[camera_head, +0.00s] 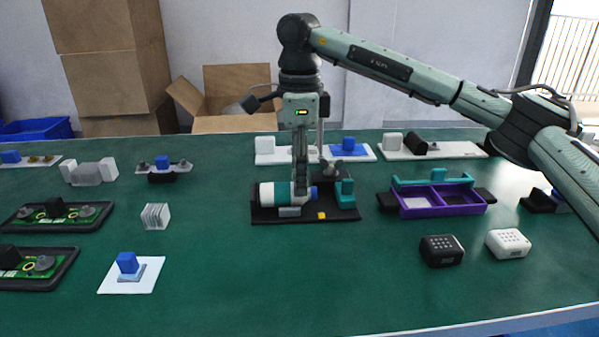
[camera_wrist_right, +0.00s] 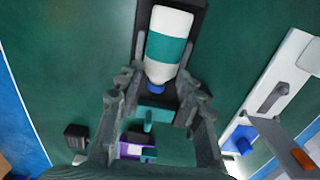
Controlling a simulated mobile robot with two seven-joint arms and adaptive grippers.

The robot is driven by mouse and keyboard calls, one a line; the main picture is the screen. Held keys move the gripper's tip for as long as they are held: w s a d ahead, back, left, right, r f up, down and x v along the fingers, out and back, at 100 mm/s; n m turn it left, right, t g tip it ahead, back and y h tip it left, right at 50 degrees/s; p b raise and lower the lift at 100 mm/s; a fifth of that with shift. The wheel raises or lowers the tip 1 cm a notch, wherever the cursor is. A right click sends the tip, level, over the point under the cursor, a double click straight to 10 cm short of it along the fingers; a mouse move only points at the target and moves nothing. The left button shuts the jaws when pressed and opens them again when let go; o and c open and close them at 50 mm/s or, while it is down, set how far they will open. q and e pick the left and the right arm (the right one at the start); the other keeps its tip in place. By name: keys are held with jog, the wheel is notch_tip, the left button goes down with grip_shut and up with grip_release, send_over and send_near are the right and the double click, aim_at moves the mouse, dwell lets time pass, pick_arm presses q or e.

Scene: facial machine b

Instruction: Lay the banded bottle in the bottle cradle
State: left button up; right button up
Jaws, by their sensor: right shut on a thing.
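The banded bottle (camera_head: 283,193), white with a teal band and a blue cap, lies on its side over the black base of the bottle cradle (camera_head: 268,218), cap to the right. It also shows in the wrist view (camera_wrist_right: 168,48). A teal block stands at the cradle's right end. My right gripper (camera_head: 301,188) points straight down and is shut on the bottle near its cap end. In the wrist view its fingers (camera_wrist_right: 160,92) flank the cap end. The fingers hide part of the bottle, and I cannot tell whether it rests fully on its supports. My left gripper is out of view.
A purple tray (camera_head: 440,210) with a teal back part stands right of the cradle. Black (camera_head: 442,250) and white (camera_head: 508,243) dotted boxes sit in front of it. A grey finned block (camera_head: 155,216) lies to the left. The green table in front of the cradle is clear.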

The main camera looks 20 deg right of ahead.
jog(key=shift+f, duration=0.2)
jog(key=o, duration=1.2)
jog(key=shift+o, duration=0.2)
jog(key=shift+r, duration=0.1)
